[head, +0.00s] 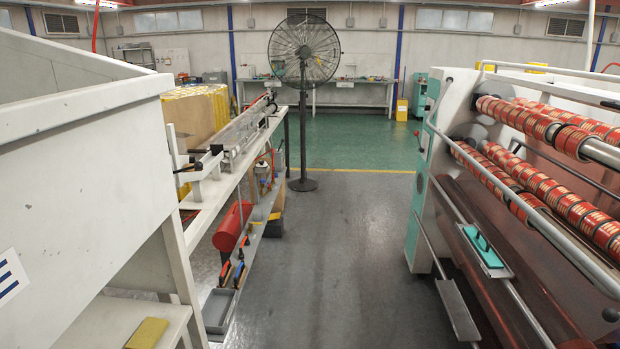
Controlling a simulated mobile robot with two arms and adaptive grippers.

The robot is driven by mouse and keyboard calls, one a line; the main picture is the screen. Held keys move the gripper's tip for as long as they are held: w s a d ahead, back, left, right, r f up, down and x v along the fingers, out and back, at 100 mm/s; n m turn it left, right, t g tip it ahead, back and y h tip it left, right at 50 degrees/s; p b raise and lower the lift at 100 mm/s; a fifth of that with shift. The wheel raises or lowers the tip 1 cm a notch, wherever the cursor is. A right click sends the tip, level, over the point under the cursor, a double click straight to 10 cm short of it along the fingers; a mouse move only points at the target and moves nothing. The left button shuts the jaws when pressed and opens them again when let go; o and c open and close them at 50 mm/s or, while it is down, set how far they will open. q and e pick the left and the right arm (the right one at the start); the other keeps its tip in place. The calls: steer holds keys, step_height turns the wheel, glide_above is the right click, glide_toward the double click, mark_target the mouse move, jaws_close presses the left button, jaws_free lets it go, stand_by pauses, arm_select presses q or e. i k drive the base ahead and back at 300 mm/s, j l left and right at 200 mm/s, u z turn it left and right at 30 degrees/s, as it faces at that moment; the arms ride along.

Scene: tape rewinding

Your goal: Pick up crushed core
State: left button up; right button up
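I cannot make out a crushed core in the head view. Red and cream ringed rolls (545,188) sit in rows on the bars of the rewinding machine (433,130) at the right. From here I cannot tell whether any core among them is crushed. Neither of my grippers shows in this view.
A long workbench (222,185) with a red cylinder (232,227) on its lower shelf stands left of centre. A large white bin-like structure (80,180) fills the left. A black pedestal fan (304,60) stands at the back. The grey floor (345,260) between is clear.

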mark_target(187, 165)
steer(key=i+l, duration=0.1)
steer(key=i, duration=0.7)
steer(key=i+l+u, duration=0.1)
steer(key=i, duration=0.65)
